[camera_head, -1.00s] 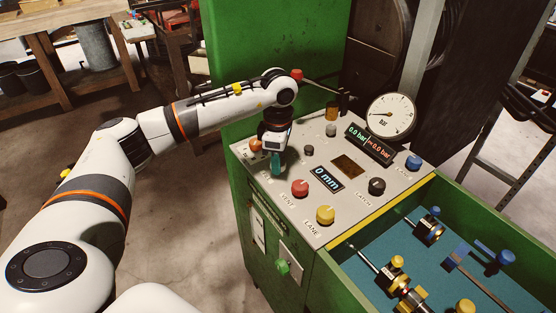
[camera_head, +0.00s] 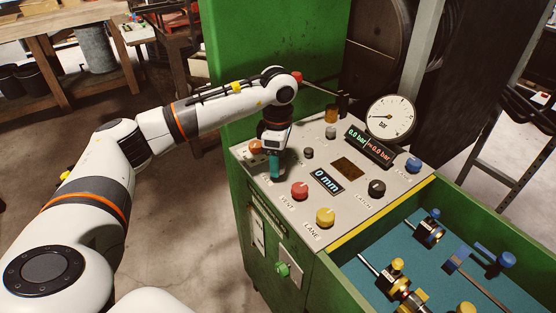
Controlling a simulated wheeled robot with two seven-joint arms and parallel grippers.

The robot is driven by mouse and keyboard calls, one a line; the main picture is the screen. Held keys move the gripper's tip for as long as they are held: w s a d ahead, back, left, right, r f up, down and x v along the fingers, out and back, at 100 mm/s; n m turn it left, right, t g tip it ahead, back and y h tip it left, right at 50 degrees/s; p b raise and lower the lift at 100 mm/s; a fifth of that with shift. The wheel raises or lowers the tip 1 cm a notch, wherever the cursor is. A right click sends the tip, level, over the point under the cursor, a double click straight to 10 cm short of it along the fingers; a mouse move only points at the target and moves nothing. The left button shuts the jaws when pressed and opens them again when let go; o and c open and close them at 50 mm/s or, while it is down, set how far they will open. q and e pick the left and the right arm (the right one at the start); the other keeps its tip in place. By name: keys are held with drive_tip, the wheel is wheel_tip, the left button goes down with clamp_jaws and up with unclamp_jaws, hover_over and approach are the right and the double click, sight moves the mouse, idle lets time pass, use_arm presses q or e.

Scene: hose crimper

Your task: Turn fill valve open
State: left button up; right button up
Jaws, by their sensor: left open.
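My left gripper (camera_head: 275,166) points down over the left part of the grey control panel (camera_head: 325,208), at the end of my white arm. Its jaws are open. A teal upright piece shows at its tip, beside the partly hidden label behind the red VENT knob (camera_head: 299,190). I cannot tell whether this piece is a finger or the fill valve's handle. No separate fill valve knob is clearly visible, and contact is unclear. The display (camera_head: 369,145) reads 0.0 bar, beside a round bar gauge (camera_head: 389,117). My right gripper is not in view.
An orange knob (camera_head: 255,146) sits close left of my gripper. The panel also carries a yellow LANE knob (camera_head: 325,217), a black LATCH knob (camera_head: 377,188) and a blue knob (camera_head: 413,165). A green-walled tray (camera_head: 352,280) with fittings lies at the lower right.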

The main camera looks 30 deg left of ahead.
use_arm(q)
wheel_tip(320, 180, up, 11)
drive_tip(key=b, duration=0.1)
drive_tip(key=shift+r, duration=0.15)
idle(0.6)
